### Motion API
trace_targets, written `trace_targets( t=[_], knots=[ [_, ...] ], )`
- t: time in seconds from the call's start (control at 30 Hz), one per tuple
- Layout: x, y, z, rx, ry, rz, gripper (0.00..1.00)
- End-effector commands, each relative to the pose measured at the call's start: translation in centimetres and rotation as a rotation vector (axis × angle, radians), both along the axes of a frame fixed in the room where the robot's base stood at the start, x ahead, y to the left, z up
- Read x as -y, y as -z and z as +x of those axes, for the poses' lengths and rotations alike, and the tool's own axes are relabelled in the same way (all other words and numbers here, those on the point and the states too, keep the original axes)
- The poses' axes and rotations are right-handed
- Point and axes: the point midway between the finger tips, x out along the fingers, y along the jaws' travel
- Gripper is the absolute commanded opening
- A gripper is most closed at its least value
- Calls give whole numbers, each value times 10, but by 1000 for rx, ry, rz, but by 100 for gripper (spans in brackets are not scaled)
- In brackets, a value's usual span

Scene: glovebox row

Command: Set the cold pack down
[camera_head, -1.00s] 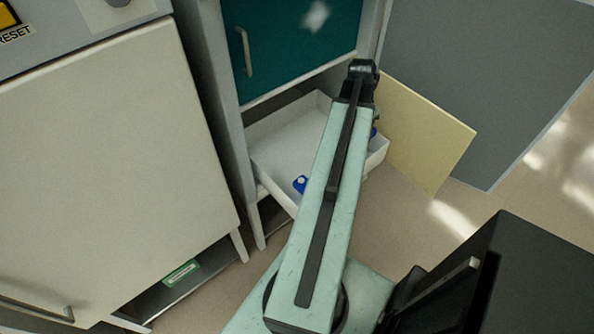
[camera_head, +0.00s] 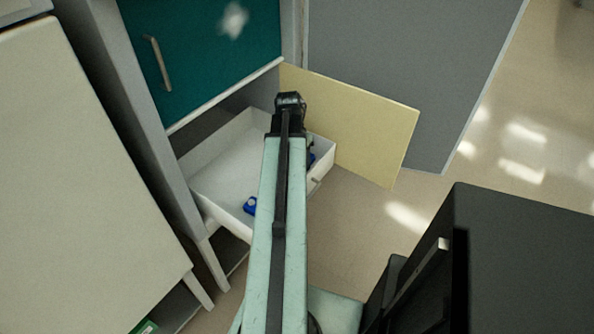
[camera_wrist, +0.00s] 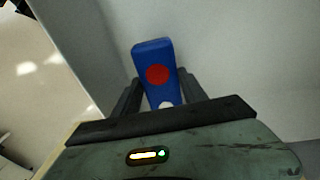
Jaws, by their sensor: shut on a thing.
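My gripper (camera_wrist: 159,88) is shut on a blue block with a red dot and a white dot, which I take to be the cold pack (camera_wrist: 152,55). It sticks out past the two dark fingertips in the wrist view. In the head view my arm hides most of the gripper, over the right side of an open white drawer (camera_head: 213,172). A bit of blue (camera_head: 311,158) shows just right of the arm there, probably the held pack. I cannot tell whether it touches the drawer.
A second blue item (camera_head: 250,205) with a white spot lies at the drawer's front left. A teal door (camera_head: 205,60) is above the drawer. A pale yellow panel (camera_head: 360,120) stands right behind it. The drawer's left and middle floor looks clear.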

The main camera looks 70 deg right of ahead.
Motion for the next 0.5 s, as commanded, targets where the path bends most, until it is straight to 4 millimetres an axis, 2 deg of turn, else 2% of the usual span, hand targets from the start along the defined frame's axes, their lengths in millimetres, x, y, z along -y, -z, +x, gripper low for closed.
trace_targets(
  t=[0.03,0.13,0.47,0.5],
  knots=[
    [0,17,0,0,0,0,0],
    [0,32,0,0,-1,0,0],
    [0,31,1,0,-1,0,0],
    [0,31,1,0,-2,0,52]
  ],
)
